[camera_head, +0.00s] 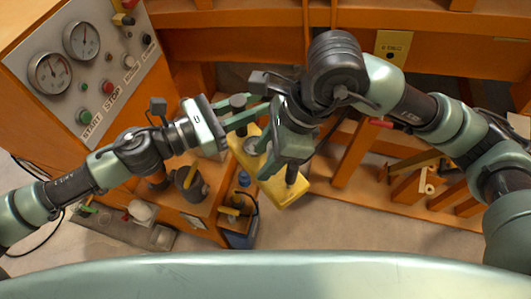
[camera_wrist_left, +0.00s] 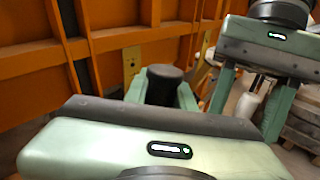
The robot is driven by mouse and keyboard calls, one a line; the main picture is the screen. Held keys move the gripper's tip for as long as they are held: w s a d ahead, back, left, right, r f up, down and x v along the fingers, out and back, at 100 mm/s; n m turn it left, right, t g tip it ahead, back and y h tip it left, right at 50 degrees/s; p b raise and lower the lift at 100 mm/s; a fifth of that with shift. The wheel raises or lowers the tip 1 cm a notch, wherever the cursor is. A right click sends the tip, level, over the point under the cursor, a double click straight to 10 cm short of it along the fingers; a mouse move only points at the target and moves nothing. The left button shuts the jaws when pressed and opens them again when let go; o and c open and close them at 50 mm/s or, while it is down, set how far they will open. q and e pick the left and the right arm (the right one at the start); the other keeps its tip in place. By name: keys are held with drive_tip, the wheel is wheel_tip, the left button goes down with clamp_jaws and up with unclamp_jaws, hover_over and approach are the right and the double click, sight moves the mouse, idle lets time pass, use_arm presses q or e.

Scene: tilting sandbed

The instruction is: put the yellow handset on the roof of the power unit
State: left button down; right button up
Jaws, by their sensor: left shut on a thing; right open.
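The yellow handset (camera_head: 284,194), a tilted yellow block with dark upright parts, hangs in the middle of the head view, partly hidden by my right gripper. My left gripper (camera_head: 256,108) is shut on a dark knob-like part at its upper end. The left wrist view shows this dark round part (camera_wrist_left: 165,85) between the green fingers. My right gripper (camera_head: 284,170) is open over the handset's lower end, near another dark post; contact is unclear. The orange cabinet with gauges and START and STOP buttons (camera_head: 120,62), apparently the power unit, stands at the left. Its roof (camera_head: 22,18) shows only slightly.
Orange framework (camera_head: 430,68) fills the back. Below my left arm stands a low orange bench (camera_head: 212,212) with cylindrical items, and a blue container (camera_head: 240,236) beside it. A grey tray (camera_head: 125,232) lies at lower left. Floor (camera_head: 350,225) is open at lower centre.

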clamp_jaws()
idle(1.3)
use_arm(q)
drive_tip(key=c, duration=1.1)
unclamp_jaws()
